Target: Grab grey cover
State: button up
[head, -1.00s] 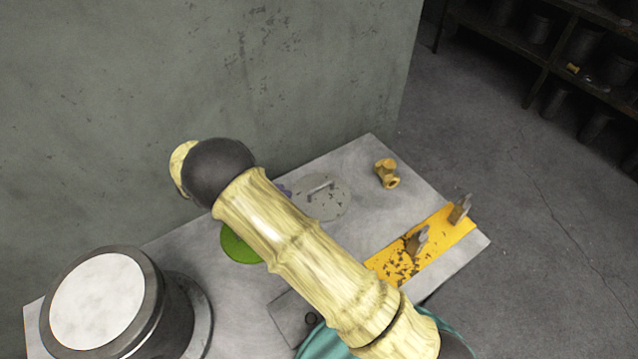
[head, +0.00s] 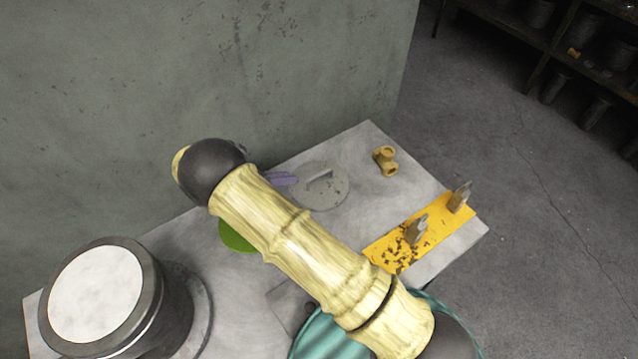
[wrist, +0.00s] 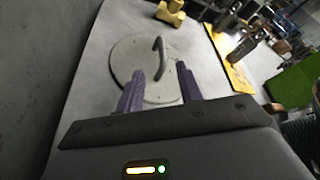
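The grey cover (head: 322,188) is a flat round disc with a raised bar handle, lying on the grey table. It also shows in the wrist view (wrist: 128,60), just ahead of my gripper (wrist: 160,82). My gripper's two purple fingers are apart, with nothing held between them. In the head view a purple finger (head: 283,179) shows at the cover's left edge; the rest of the gripper is hidden behind my arm. I cannot tell whether the fingers touch the cover.
A brass fitting (head: 386,160) lies right of the cover. A yellow plate (head: 400,252) with grey metal uprights sits near the table's right edge. A green disc (head: 233,238) is partly hidden by my arm. A wall rises behind the table (head: 345,145).

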aim_at(320, 174)
jog(key=x, duration=0.6)
jog(key=shift+b, duration=0.3)
jog(key=b+x, duration=0.1)
jog(key=x, duration=0.3)
jog(key=shift+d+f, duration=0.15)
jog(key=shift+d, duration=0.1)
jog(key=shift+w+d, duration=0.1)
jog(key=shift+d, duration=0.2)
grip_shut()
